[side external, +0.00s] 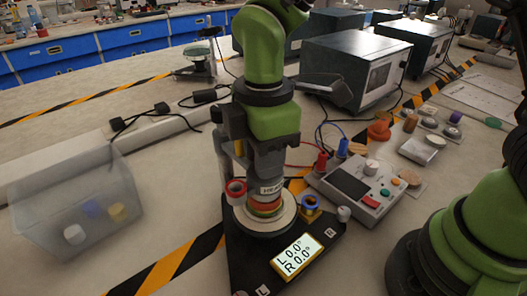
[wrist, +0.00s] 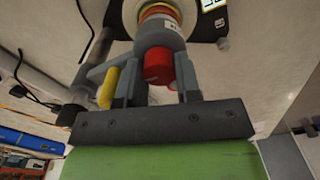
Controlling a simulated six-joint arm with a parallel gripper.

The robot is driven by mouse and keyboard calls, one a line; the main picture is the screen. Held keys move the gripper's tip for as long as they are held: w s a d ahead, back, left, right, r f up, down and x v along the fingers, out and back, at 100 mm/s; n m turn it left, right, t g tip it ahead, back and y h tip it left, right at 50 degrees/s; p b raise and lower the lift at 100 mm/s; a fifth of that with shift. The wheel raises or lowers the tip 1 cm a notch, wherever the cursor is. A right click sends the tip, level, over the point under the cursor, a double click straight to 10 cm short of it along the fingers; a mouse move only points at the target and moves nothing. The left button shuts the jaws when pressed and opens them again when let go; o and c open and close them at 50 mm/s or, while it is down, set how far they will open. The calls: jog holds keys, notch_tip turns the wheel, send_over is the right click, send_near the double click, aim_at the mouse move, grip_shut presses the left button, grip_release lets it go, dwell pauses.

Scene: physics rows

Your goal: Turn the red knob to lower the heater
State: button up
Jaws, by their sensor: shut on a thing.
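The grey heater (side external: 271,185), with a label partly readable, stands on a round pale dish on a black triangular base (side external: 240,272). In the wrist view its grey body (wrist: 160,32) is at the top. The red knob (wrist: 158,66) sits between the two grey fingers of my gripper (wrist: 153,76), which is shut on it. The knob's far side is hidden. A yellow cylinder (wrist: 108,88) lies just outside the left finger. The display (side external: 297,256) on the base reads L 0.0° and R 0.0°.
A clear bin (side external: 75,212) with several small items stands at left. A control box (side external: 364,187) with red and blue plugs stands close at right. A blue-ringed part (side external: 311,204) is beside the dish. Grey boxes (side external: 350,62) stand behind. Bench is clear at front left.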

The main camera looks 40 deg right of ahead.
jog(key=m, duration=0.5)
jog(key=shift+m, duration=0.3)
jog(key=m, duration=0.6)
jog(key=shift+d, duration=0.1)
jog(key=m, duration=0.5)
jog(key=shift+m, duration=0.4)
jog(key=m, duration=0.5)
jog(key=shift+d+m, duration=0.1)
jog(key=shift+m, duration=0.2)
jog(key=o, duration=0.9)
